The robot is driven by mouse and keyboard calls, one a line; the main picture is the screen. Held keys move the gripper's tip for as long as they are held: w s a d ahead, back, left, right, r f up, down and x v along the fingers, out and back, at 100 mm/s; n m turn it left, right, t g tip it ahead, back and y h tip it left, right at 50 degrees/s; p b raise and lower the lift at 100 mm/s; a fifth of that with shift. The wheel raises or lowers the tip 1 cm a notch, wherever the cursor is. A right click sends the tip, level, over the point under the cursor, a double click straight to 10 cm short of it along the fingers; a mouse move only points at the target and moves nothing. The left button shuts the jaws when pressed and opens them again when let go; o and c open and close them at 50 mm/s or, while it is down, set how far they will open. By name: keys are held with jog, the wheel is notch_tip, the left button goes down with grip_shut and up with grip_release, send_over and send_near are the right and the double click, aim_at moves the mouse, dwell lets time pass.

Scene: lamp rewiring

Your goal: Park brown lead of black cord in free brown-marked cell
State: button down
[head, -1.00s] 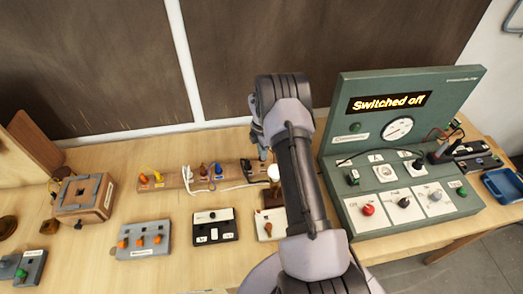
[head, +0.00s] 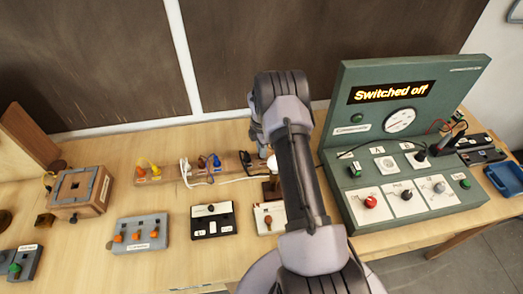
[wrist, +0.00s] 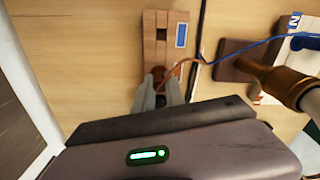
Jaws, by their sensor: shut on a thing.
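My gripper (wrist: 166,88) is shut on the brown lead (wrist: 184,62), its fingertips low over the near end of a wooden terminal rail (wrist: 148,48). The lead curves from the fingertips to the black cord (wrist: 201,57), as does a blue lead (wrist: 245,46) running right. A reddish-brown piece shows between the fingertips; I cannot tell whether it is the lead's end or a cell marking. A blue mark (wrist: 181,35) is on the rail beyond. In the head view the rail (head: 169,180) stands at the back of the table, and my arm hides most of the gripper.
The lamp's brass part (wrist: 278,80) and brown base (wrist: 236,62) are close right of the fingers. A green console (head: 410,85) reading "Switched off" stands right of my arm. Switch blocks (head: 140,233) stand nearer the front. Bare table lies left of the rail in the wrist view.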

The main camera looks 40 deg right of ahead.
jog(key=shift+f+b, duration=0.5)
jog(key=shift+f, duration=0.05)
dwell(0.9)
jog(key=c, duration=1.3)
grip_release()
